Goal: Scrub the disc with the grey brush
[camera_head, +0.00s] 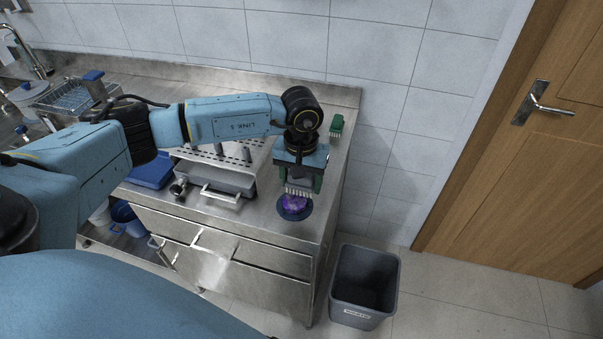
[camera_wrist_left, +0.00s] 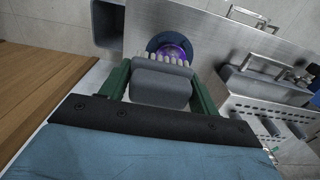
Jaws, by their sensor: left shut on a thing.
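My left gripper (camera_head: 301,181) is shut on the grey brush (camera_head: 299,184), which also shows between the green fingers in the wrist view (camera_wrist_left: 160,86). The brush is held with its pale bristles pointing down toward the disc. The dark blue disc (camera_head: 295,214) lies on the steel counter near its front right corner, with a shiny purple patch on it. In the wrist view the disc (camera_wrist_left: 157,43) is partly hidden behind the bristles. I cannot tell whether the bristles touch it. My right gripper is not in view.
A green brush (camera_head: 337,125) stands farther back on the steel counter (camera_head: 262,228). A perforated steel rack and grey tray (camera_head: 216,181) are left of the disc. A grey bin (camera_head: 364,285) stands on the floor at the right. A tiled wall is behind.

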